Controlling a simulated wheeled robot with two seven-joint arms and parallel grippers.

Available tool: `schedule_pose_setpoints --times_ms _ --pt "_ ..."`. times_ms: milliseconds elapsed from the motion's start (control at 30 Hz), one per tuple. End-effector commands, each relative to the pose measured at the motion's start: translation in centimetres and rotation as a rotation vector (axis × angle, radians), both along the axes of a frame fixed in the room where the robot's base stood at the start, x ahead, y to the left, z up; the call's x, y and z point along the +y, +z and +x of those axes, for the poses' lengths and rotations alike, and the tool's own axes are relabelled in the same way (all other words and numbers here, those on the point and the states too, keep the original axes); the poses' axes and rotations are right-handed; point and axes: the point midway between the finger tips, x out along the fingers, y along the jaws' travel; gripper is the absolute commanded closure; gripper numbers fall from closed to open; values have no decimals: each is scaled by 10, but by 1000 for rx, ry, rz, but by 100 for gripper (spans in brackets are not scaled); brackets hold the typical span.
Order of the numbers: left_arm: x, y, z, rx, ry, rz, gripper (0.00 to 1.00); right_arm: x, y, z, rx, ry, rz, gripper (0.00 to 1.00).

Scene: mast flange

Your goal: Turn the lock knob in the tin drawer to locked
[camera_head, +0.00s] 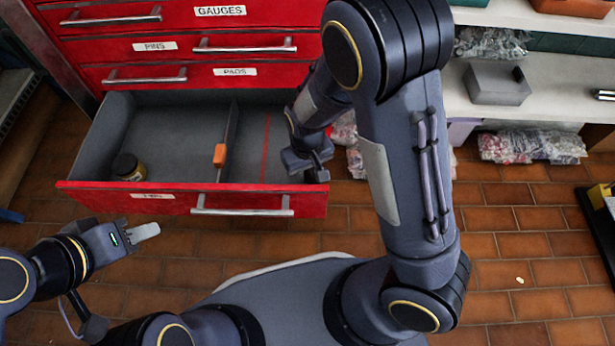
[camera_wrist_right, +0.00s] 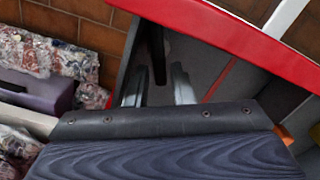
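The red drawer (camera_head: 110,198) is pulled out, its front label too blurred to read surely. Its grey inside is split by a divider carrying an orange piece (camera_head: 220,154); I cannot tell whether this is the lock knob. My right gripper (camera_head: 312,165) is at the drawer's right front corner. In the right wrist view its two fingers (camera_wrist_right: 158,88) stand apart, with a dark upright part (camera_wrist_right: 157,50) showing beyond the gap. I cannot tell if they touch it. My left gripper (camera_head: 142,233) is outside, in front of the drawer; its finger spacing is unclear.
A dark jar with a yellowish label (camera_head: 128,167) stands in the drawer's left part. A red line (camera_head: 266,145) marks the right part. Closed drawers (camera_head: 235,72) are above. Shelves with a grey box (camera_head: 497,83) and bagged goods (camera_head: 530,146) are at right.

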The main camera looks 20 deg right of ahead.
Motion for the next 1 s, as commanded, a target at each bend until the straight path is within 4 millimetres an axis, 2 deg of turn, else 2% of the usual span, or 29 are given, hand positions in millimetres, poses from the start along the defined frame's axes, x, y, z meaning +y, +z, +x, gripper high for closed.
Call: schedule_pose_setpoints --times_ms 33,133,433,600,733,867,1000 --pt "0 -6 0 0 0 0 64 0 -8 0 2 0 0 78" --pt "0 -8 0 0 0 0 64 0 -14 0 1 1 0 78" --pt "0 -8 0 0 0 0 64 0 -14 0 0 1 0 78" --pt "0 -8 0 0 0 0 64 0 -14 0 0 1 0 100" --pt "0 -7 0 0 0 0 64 0 -14 0 1 -3 0 100" --pt "0 8 0 0 0 0 64 -3 -9 0 4 -104 -1 100" --pt "0 26 0 -1 0 0 64 -6 -9 -1 4 -296 -3 100"
